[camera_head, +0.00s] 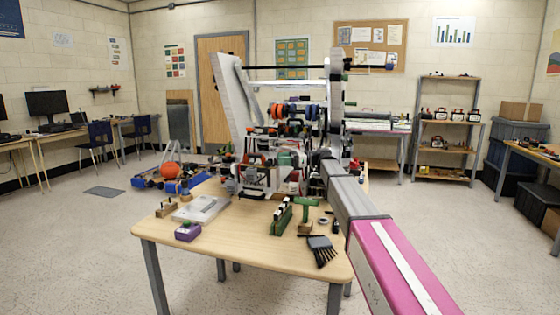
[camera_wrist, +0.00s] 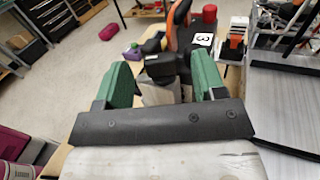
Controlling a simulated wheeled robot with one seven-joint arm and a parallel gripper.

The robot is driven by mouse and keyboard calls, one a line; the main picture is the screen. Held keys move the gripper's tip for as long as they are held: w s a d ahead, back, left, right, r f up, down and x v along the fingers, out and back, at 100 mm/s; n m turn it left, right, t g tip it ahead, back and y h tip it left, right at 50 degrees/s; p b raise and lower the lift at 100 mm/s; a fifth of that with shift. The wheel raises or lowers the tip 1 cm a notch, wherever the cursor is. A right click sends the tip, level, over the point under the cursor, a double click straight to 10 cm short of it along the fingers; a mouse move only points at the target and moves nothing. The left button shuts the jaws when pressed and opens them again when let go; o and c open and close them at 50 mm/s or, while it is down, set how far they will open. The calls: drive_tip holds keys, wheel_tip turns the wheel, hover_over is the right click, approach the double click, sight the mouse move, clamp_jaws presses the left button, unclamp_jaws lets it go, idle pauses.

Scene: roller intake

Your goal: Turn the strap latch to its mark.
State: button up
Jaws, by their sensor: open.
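My gripper (camera_wrist: 163,82) shows in the wrist view with its two green fingers well apart. Past and between the fingertips is a black block (camera_wrist: 160,67) above a pale grey block (camera_wrist: 160,93); I cannot tell whether the fingers touch either. An orange curved piece (camera_wrist: 180,22), perhaps the strap latch, rises just behind the black block. Its mark cannot be made out for sure. In the head view my arm reaches in from the lower right to the roller machine (camera_head: 237,95), and the latch cannot be told among the crowded parts there.
On the wooden table (camera_head: 255,255) lie a grey tray (camera_head: 201,208), a purple block (camera_head: 187,231), a black brush (camera_head: 322,250) and green tools.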

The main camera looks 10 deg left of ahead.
drive_tip(key=shift+s+a, duration=0.2)
drive_tip(key=shift+a, duration=0.45)
drive_tip(key=c, duration=0.9)
drive_tip(key=shift+w+a+n+g+h, duration=0.1)
drive_tip(key=shift+w+n+g+h, duration=0.2)
drive_tip(key=shift+n+g, duration=0.45)
drive_tip(key=shift+w+a+n+g+h, duration=0.15)
drive_tip(key=shift+n+g+h, duration=0.3)
drive_tip(key=shift+g, duration=0.6)
drive_tip(key=shift+s+d+n+g+h, duration=0.1)
drive_tip(key=shift+n+g+h, duration=0.75)
drive_tip(key=shift+n+g, duration=0.4)
drive_tip(key=o, duration=0.9)
drive_tip(key=shift+m, duration=0.25)
